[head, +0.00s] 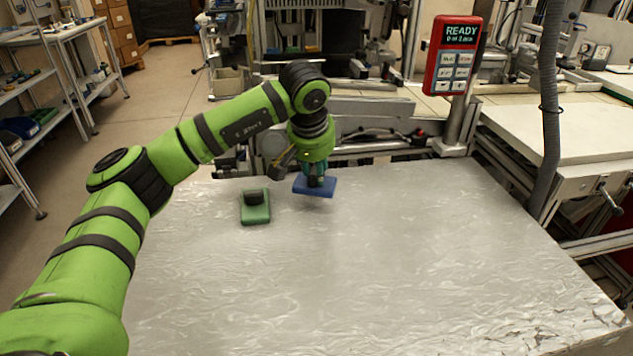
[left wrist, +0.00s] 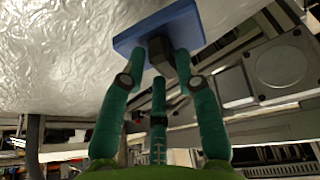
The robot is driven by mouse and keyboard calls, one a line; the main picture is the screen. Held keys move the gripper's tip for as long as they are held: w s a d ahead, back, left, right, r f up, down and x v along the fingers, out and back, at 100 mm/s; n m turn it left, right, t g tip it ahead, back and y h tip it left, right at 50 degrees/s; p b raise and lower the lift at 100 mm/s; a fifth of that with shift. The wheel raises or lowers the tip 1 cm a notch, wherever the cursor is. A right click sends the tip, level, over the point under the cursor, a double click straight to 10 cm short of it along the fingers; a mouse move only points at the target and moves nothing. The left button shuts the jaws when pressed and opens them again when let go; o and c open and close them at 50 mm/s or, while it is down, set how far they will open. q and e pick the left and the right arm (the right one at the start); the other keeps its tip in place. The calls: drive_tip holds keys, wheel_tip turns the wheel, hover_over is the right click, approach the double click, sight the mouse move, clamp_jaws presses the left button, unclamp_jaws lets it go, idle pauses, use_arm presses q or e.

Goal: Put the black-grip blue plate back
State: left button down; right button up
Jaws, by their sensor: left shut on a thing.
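The blue plate (head: 321,190) is in my left gripper (head: 316,179), near the back edge of the table. The gripper is shut on its black grip. In the left wrist view the blue plate (left wrist: 185,20) and its black grip (left wrist: 160,54) sit between the fingers (left wrist: 158,70). The plate looks slightly tilted in the head view, and I cannot tell how far it is above the table. A green plate with a black grip (head: 256,212) lies on the table to the left of the blue plate. My right gripper is not in view.
The silver, crinkled tabletop (head: 370,270) is clear in the middle, front and right. Behind its back edge stands machinery with a red control box (head: 453,57) whose screen reads READY. A grey hose (head: 549,110) hangs at the right. Shelves (head: 60,60) stand at the far left.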

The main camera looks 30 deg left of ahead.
sight(315, 176)
use_arm(q)
wheel_tip(315, 176, down, 4)
drive_tip(key=shift+r, duration=0.1)
drive_tip(key=shift+f, duration=0.2)
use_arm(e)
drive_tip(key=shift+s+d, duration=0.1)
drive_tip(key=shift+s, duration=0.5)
use_arm(q)
drive_tip(key=c, duration=0.9)
unclamp_jaws()
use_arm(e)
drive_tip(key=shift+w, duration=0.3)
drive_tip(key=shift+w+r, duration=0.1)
use_arm(q)
drive_tip(key=shift+r, duration=0.3)
drive_tip(key=v, duration=1.1)
drive_tip(key=shift+s+r, duration=0.2)
drive_tip(key=shift+r, duration=0.1)
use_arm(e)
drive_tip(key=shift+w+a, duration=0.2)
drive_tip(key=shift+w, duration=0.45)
